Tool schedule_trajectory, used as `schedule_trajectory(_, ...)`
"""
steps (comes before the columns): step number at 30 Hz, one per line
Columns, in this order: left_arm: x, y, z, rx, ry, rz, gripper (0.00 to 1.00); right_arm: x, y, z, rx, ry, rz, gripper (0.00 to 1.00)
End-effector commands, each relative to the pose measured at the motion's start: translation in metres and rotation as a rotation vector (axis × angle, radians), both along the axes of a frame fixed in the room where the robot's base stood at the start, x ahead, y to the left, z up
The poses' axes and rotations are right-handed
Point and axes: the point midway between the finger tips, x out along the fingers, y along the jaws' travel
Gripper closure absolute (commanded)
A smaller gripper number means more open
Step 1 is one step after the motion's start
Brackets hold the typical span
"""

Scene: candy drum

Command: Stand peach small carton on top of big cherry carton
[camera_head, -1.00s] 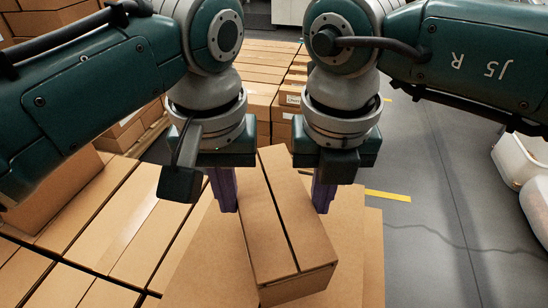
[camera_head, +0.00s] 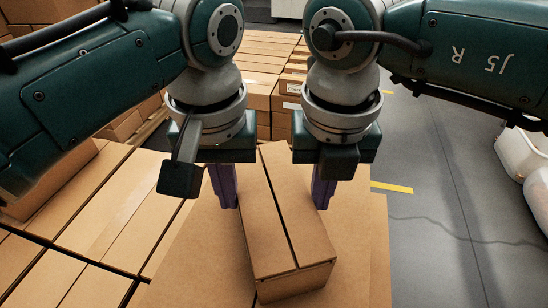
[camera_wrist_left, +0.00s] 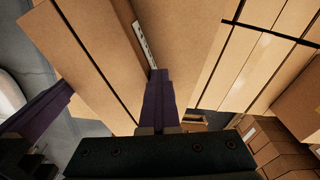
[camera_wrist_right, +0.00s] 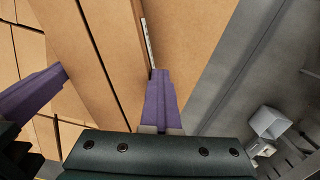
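A long brown carton (camera_head: 285,215) with a dark seam along its top lies between my two grippers. It is over a larger, wide brown carton (camera_head: 362,240); I cannot tell whether they touch. All cartons look plain brown, so no peach or cherry colour shows. My left gripper (camera_head: 223,187) has its purple fingers together against the carton's left side. My right gripper (camera_head: 323,190) has its purple fingers together against the right side. A white label strip (camera_wrist_left: 143,45) shows on the carton's side in the left wrist view, and another (camera_wrist_right: 148,42) in the right wrist view.
Rows of brown cartons (camera_head: 75,225) stand at the left, and more (camera_head: 262,80) behind. Open grey floor (camera_head: 440,230) with a yellow strip (camera_head: 392,187) is at the right. White rounded objects (camera_head: 535,190) stand at the far right edge.

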Motion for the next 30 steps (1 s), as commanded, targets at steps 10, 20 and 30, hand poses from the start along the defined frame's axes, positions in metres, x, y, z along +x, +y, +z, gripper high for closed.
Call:
schedule_trajectory(10,-0.002,0.004,0.003,-0.024,0.000,-0.013,1.00,0.000,-0.003,0.005,0.028,-0.009,0.009,1.00)
schedule_trajectory(20,-0.002,0.017,0.003,-0.015,0.002,-0.009,0.72,0.000,-0.017,0.004,0.016,-0.008,0.008,1.00)
schedule_trajectory(30,-0.002,0.018,0.003,-0.012,0.003,-0.008,0.72,0.000,-0.018,0.003,0.013,-0.007,0.007,0.72)
